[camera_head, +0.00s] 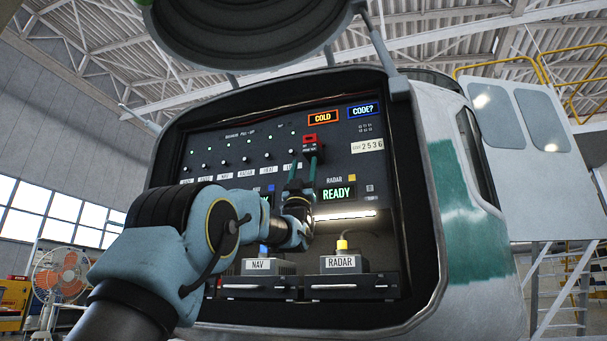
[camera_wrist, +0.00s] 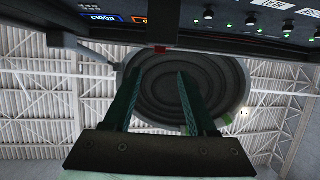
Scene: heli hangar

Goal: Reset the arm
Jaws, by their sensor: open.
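My gripper (camera_head: 304,163) is raised in front of the dark equipment panel (camera_head: 225,170), its two green fingers pointing up. In the wrist view my gripper (camera_wrist: 162,76) shows its fingers apart, with nothing between them. A red-framed switch (camera_head: 310,140) sits on the panel just above the fingertips. Its red edge (camera_wrist: 160,48) also shows in the wrist view, beyond the fingertips. I cannot tell whether the fingers touch it. My arm comes in from the lower left and hides part of the panel.
The NAV unit (camera_head: 265,267) and RADAR unit (camera_head: 341,263) sit low in the bay. The orange COLD display (camera_head: 323,117), blue CODE? display (camera_head: 364,111) and green READY display (camera_head: 337,194) are lit. A round raised hatch (camera_head: 255,30) overhangs the bay. A fan (camera_head: 60,275) stands at left.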

